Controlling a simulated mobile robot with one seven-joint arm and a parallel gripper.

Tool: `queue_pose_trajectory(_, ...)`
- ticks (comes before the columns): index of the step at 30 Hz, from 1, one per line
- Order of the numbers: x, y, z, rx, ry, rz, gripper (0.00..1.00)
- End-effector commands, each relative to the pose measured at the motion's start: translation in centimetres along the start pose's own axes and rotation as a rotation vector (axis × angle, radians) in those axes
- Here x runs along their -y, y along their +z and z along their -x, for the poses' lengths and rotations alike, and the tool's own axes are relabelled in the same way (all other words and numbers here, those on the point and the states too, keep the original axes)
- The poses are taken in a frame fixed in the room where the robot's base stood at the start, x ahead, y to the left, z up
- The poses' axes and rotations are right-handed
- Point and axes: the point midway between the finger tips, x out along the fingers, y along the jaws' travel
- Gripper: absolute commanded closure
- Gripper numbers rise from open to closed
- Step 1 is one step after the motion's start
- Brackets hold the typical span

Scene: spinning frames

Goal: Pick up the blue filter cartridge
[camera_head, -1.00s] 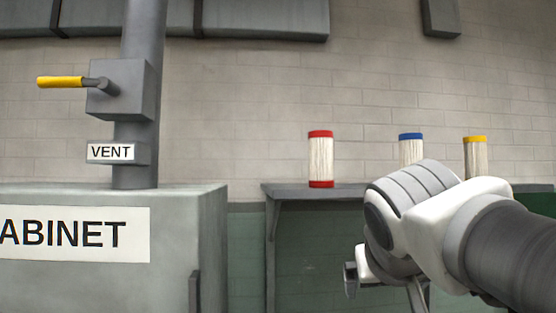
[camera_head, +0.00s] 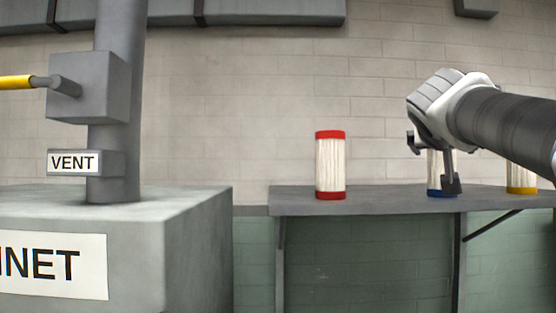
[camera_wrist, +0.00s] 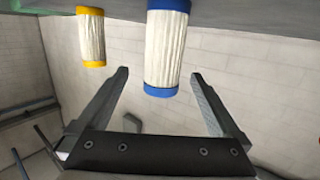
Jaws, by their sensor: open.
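The blue filter cartridge, white and pleated with blue end caps, stands on the shelf in the head view (camera_head: 435,178), its upper part hidden behind my gripper (camera_head: 431,162). In the wrist view, which is upside down, the blue cartridge (camera_wrist: 166,50) lines up with the gap of my gripper (camera_wrist: 159,76), nearer the right finger. The fingers are open and empty. I cannot tell whether the cartridge is in between the fingertips or just beyond them.
The yellow-capped cartridge (camera_head: 521,175) stands to the right and the red-capped cartridge (camera_head: 330,165) to the left on the grey shelf (camera_head: 385,202). A cabinet (camera_head: 175,245) and a vent pipe with a valve (camera_head: 87,87) and yellow handle stand at left.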

Motion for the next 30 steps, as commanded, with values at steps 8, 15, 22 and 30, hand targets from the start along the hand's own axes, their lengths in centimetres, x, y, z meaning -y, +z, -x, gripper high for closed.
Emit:
queue_pose_trajectory(8, 0.0, -0.1, -3.8, 0.001, 0.0, 0.0, 0.0)
queue_pose_trajectory(15, 0.4, 0.4, -6.1, 0.005, 0.0, 0.002, 0.0)
queue_pose_trajectory(22, 0.4, 0.7, -8.9, 0.002, 0.0, 0.001, 0.0)
queue_pose_trajectory(30, 0.4, 0.8, -9.2, 0.0, -0.001, -0.001, 0.0)
